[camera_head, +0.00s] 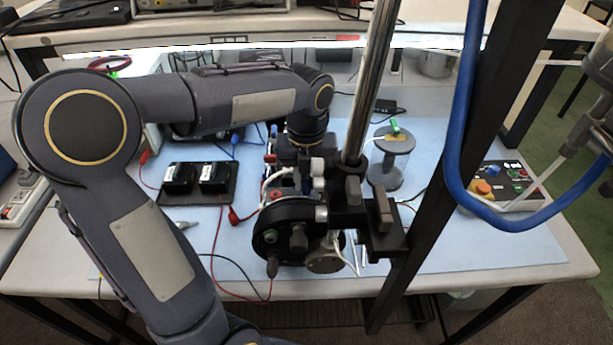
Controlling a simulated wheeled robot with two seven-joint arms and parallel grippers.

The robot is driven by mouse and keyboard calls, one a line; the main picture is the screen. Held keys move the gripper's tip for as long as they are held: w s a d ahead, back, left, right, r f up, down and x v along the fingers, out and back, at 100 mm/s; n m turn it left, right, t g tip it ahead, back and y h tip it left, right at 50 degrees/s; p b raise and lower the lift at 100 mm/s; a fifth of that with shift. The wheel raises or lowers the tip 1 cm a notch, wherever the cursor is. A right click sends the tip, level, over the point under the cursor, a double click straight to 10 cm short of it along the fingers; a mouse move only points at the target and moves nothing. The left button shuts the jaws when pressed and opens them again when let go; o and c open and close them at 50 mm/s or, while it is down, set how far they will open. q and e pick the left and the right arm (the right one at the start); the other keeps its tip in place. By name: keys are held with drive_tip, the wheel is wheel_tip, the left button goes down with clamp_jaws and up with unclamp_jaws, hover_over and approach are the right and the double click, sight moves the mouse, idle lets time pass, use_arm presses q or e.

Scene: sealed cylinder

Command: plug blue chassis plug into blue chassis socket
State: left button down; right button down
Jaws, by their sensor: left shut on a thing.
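My left gripper (300,164) hangs from my left arm, pointing down behind the dark round chassis (296,229) in the middle of the bench. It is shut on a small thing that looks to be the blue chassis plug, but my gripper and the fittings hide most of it. The chassis lies on its side with its round end plate towards me. Red and green fittings show on it, and white connectors sit behind its top edge. I cannot make out the blue chassis socket, nor whether the plug touches it. My right gripper is not in view.
A shiny upright rod (372,80) and a black clamp (378,222) stand right of the chassis. A black battery holder (197,182) lies left, with red leads nearby. The blue mat (480,250) is partly clear.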

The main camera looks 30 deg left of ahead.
use_arm(q)
drive_tip(key=shift+f, duration=0.25)
drive_tip(key=c, duration=1.2)
unclamp_jaws()
drive_tip(key=shift+r, duration=0.2)
wheel_tip(320, 180, up, 8)
drive_tip(key=shift+f, duration=0.2)
